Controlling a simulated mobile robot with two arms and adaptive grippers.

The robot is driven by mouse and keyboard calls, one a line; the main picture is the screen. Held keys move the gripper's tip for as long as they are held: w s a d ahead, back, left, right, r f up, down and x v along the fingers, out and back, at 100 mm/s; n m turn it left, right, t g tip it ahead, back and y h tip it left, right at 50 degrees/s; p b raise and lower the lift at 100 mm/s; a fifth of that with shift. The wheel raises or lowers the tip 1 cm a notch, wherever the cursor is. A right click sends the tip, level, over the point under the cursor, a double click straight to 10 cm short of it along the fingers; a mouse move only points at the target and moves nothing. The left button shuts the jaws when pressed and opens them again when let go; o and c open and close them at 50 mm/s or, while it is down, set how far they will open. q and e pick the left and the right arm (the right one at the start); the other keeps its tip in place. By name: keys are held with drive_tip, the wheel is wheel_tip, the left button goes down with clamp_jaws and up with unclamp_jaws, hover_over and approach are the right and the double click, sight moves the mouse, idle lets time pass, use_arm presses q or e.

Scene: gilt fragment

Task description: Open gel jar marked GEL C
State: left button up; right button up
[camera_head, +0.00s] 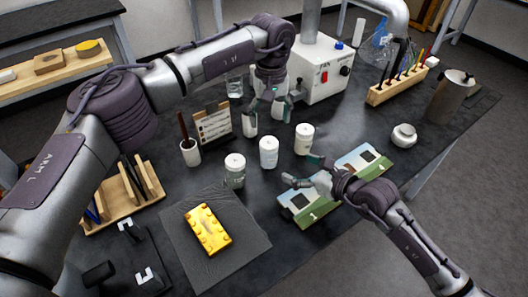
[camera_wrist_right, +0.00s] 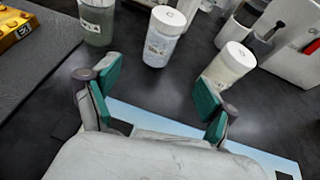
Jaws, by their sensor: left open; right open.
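Several small jars with white lids stand on the dark table. One is a clear jar (camera_head: 235,171), one a bluish-white jar (camera_head: 268,152), one a cream-white jar (camera_head: 304,139). Another white jar (camera_head: 250,125) is by my left gripper (camera_head: 266,104), which is open and points down. My right gripper (camera_head: 304,172) is open and empty, in front of the jars. In the right wrist view its fingers (camera_wrist_right: 160,88) are apart, with the bluish-white jar (camera_wrist_right: 158,48) beyond them, the clear jar (camera_wrist_right: 97,22) left and the cream-white jar (camera_wrist_right: 231,68) right.
A yellow block (camera_head: 208,229) lies on a dark mat (camera_head: 247,240). A picture panel (camera_head: 300,207) lies under my right arm. A white fan box (camera_head: 325,75), a wooden rack (camera_head: 385,92), a metal canister (camera_head: 447,100) and a round white pot (camera_head: 403,136) stand farther back and right.

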sight(276, 159)
drive_tip(key=x, duration=1.2)
drive_tip(key=shift+a, duration=0.15)
drive_tip(key=shift+c, duration=0.2)
clamp_jaws()
